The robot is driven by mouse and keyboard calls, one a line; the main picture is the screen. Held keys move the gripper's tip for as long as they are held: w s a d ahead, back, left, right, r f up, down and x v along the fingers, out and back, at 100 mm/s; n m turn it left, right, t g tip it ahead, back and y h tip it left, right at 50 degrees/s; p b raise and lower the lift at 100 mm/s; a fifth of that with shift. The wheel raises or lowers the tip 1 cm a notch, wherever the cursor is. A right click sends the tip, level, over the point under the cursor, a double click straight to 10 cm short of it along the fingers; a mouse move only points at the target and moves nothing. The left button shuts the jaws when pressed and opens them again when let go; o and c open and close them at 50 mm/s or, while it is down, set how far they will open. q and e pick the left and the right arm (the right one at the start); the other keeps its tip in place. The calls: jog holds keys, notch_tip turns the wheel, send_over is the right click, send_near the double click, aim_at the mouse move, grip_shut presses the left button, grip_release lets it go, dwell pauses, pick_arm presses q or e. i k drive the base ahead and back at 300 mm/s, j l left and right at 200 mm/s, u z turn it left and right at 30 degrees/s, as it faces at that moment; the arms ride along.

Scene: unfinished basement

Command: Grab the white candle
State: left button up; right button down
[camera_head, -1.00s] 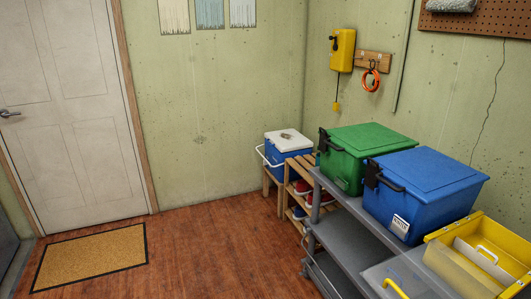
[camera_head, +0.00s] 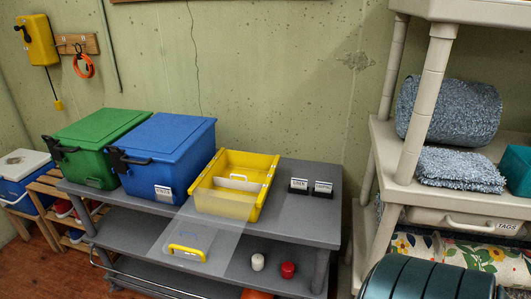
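A small white candle (camera_head: 258,262) stands upright on the middle shelf of the grey cart, below the front edge of the top shelf. A similar small red candle (camera_head: 288,270) stands just to its right, with a small gap between them. Neither of my grippers is in view.
The grey cart's top (camera_head: 318,220) holds a green bin (camera_head: 95,140), a blue bin (camera_head: 165,150), an open yellow box (camera_head: 250,205) and two small black labelled holders. The box's clear lid (camera_head: 210,232) overhangs the front edge, left of the candles. A beige shelf unit (camera_head: 400,165) stands right.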

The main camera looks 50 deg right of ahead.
aim_at(258, 260)
jog(key=z, duration=1.5)
